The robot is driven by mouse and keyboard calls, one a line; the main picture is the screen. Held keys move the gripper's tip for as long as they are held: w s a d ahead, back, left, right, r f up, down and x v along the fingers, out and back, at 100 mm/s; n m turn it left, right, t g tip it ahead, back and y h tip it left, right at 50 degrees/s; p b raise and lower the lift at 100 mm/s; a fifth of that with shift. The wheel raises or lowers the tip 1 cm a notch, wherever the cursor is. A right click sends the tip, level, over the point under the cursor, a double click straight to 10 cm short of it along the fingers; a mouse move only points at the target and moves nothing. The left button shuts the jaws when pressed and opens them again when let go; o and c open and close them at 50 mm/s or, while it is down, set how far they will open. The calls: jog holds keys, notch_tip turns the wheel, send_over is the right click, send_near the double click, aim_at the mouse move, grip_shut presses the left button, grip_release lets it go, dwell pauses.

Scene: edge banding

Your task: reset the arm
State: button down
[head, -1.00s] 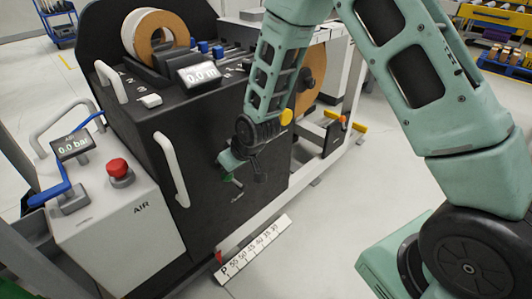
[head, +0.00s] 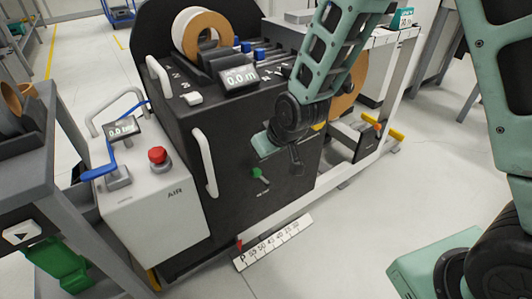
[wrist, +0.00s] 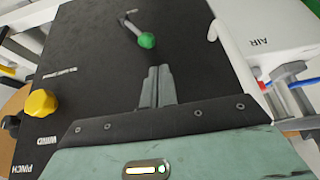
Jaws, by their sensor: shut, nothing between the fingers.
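My gripper (head: 297,168) hangs in front of the front face of the black edge-banding machine (head: 235,135), at the lower end of my green arm. In the wrist view its two fingers (wrist: 158,86) are together, with nothing between them. A lever with a green knob (head: 257,172) is on the machine's face, left of and a little below the gripper in the head view. In the wrist view the green knob (wrist: 147,40) shows beyond the fingertips, apart from them.
A grey-white AIR box (head: 150,205) with a red button (head: 157,155) and blue valve handle (head: 95,172) stands left of the machine. A white scale strip (head: 275,242) lies low in front. A yellow knob (wrist: 41,103) is left in the wrist view. Floor at right is open.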

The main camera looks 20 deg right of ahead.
jog(key=shift+s+r, duration=0.15)
jog(key=shift+r, duration=0.05)
dwell(0.4)
jog(key=s+r+n+g+h, duration=0.15)
jog(key=s+r, duration=0.25)
jog(key=s, duration=0.4)
jog(key=s+r+n+g, duration=0.15)
jog(key=s+r, duration=0.25)
jog(key=s, duration=0.5)
jog(key=s+r+g, duration=0.2)
jog(key=s+r, duration=0.2)
jog(key=s, duration=0.4)
notch_tip(320, 180, up, 21)
jog(key=s+p, duration=0.1)
jog(key=p, duration=2)
jog(key=shift+a, duration=0.25)
jog(key=shift+s+h, duration=0.1)
jog(key=shift+h, duration=0.15)
